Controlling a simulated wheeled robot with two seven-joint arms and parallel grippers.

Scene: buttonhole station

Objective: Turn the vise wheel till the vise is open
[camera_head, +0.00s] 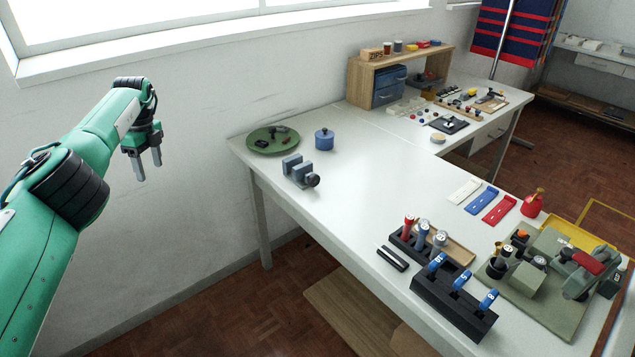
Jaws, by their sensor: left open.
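The vise (297,171) is a small grey-blue block vise on the white table, near its far left end. Its dark round wheel (313,180) faces the front right. The jaw gap is too small to judge well, though a gap seems to show between the two blocks. My left gripper (147,176) hangs in the air left of the table, fingers pointing down and apart, empty. It is well to the left of the vise and touches nothing. My right gripper is not in view.
A green round tray (258,148) with small dark parts and a blue lidded pot (324,139) stand behind the vise. A black tool rack (454,308) and a green machine (577,273) stand at the front right. The table's middle (375,185) is clear.

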